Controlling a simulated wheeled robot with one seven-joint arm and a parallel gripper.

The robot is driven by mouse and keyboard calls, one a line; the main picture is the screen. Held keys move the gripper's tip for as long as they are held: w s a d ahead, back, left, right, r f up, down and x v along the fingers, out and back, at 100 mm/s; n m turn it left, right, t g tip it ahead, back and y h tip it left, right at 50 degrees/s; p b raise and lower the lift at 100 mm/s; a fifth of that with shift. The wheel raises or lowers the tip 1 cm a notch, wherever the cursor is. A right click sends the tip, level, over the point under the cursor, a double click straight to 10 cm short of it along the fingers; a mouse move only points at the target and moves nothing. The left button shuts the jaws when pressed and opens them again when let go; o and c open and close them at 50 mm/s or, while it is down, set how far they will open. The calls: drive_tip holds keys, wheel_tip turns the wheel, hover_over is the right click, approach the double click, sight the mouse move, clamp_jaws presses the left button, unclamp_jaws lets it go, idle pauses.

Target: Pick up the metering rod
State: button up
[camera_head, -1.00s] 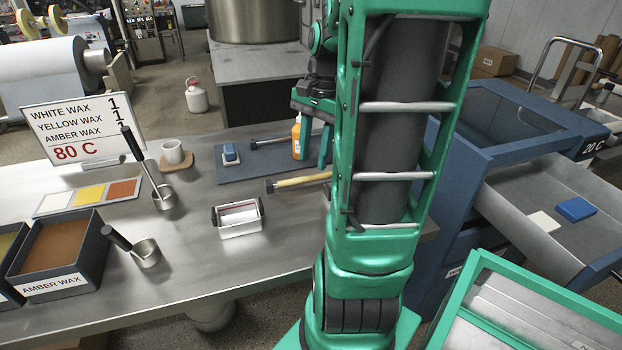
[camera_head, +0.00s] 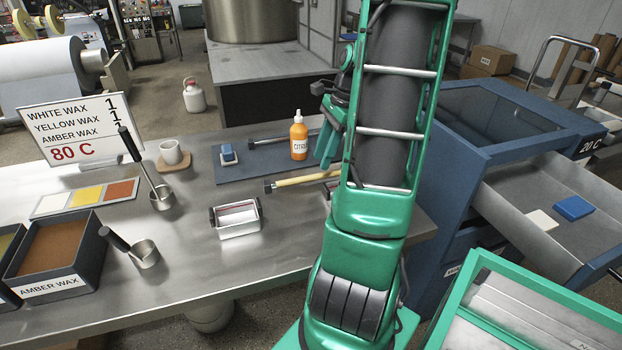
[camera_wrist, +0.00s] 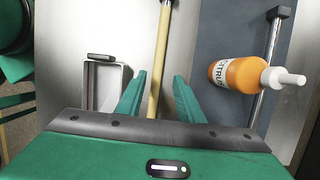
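The metering rod appears to be the thin metal rod (camera_head: 272,141) with a dark end block, lying on the blue-grey mat (camera_head: 232,174) behind the orange bottle. It also shows at the right of the wrist view (camera_wrist: 268,70), partly covered by the bottle's nozzle. My gripper (camera_wrist: 160,78) is open, with its two green fingers apart. Between and beyond them in the wrist view runs a wooden handle (camera_wrist: 161,50); I see no contact with it. In the head view my gripper (camera_head: 326,160) is right of the bottle, above the wooden-handled tool (camera_head: 295,181).
The orange bottle (camera_head: 299,140) stands close beside the rod. A blue-topped block (camera_head: 228,153) sits on the mat. A metal tray (camera_head: 239,229) lies in front. Ladles, a cup (camera_head: 172,152) and wax tanks (camera_head: 55,250) are left. The steel table's (camera_head: 190,255) front middle is clear.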

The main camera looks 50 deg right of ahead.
sight(316, 177)
drive_tip(key=shift+x, duration=2.75)
drive_tip(key=shift+a, duration=0.2)
clamp_jaws()
